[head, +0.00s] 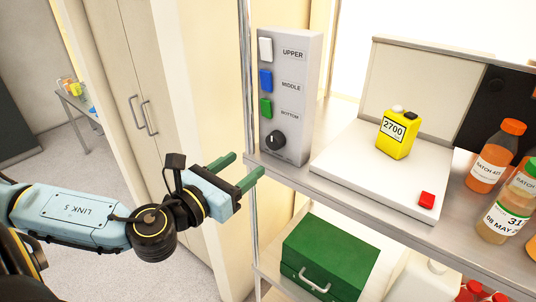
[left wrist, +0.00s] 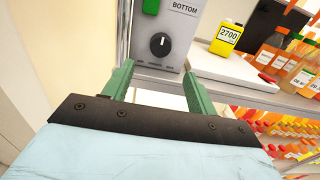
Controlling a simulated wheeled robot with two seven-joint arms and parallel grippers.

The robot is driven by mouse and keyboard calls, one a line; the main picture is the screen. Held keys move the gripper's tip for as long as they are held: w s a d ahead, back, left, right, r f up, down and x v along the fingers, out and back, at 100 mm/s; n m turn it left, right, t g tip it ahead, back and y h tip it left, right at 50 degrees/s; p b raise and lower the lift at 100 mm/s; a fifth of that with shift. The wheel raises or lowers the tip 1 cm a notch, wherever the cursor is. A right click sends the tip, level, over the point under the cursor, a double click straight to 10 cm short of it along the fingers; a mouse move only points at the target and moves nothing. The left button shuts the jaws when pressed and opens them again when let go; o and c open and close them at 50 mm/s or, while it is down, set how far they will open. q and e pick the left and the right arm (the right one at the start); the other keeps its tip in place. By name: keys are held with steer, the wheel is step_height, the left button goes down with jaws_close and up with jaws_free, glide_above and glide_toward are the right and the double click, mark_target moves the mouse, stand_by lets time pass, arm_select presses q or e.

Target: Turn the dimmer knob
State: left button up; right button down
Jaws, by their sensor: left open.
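The dimmer knob (head: 274,140) is black and round with a pale pointer line. It sits low on the front of a grey control box (head: 312,95), below a white, a blue and a green button labelled UPPER, MIDDLE and BOTTOM. In the left wrist view the knob (left wrist: 160,43) lies ahead of and between the green fingers, with its pointer roughly upright. My left gripper (head: 250,166) is open and empty, short of the box and a little below and left of the knob. It also shows in the left wrist view (left wrist: 157,85). My right gripper is not in view.
A metal shelf (head: 345,187) carries the box, a white board with a yellow 2700 device (head: 397,133) and a red button (head: 427,200), and juice bottles (head: 496,155). A shelf post (head: 249,90) stands near my fingers. A green case (head: 331,254) sits below.

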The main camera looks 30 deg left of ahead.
mark_target(272, 144)
arm_select(q)
steer(key=shift+w+d+f+b, duration=0.1)
steer(key=shift+w+d+b, duration=0.05)
steer(key=shift+w+b, duration=1.7)
steer(key=shift+w+d+b, duration=0.1)
steer(key=shift+w+b, duration=1.3)
steer(key=shift+b, duration=0.85)
steer(key=shift+w+r+p, duration=0.25)
steer(key=shift+w+p, duration=0.05)
steer(key=shift+w, duration=0.5)
steer(key=shift+w+d, duration=0.15)
steer(key=shift+w, duration=0.45)
steer(key=shift+f, duration=0.1)
steer(key=shift+c, duration=0.4)
steer(key=c, duration=0.9)
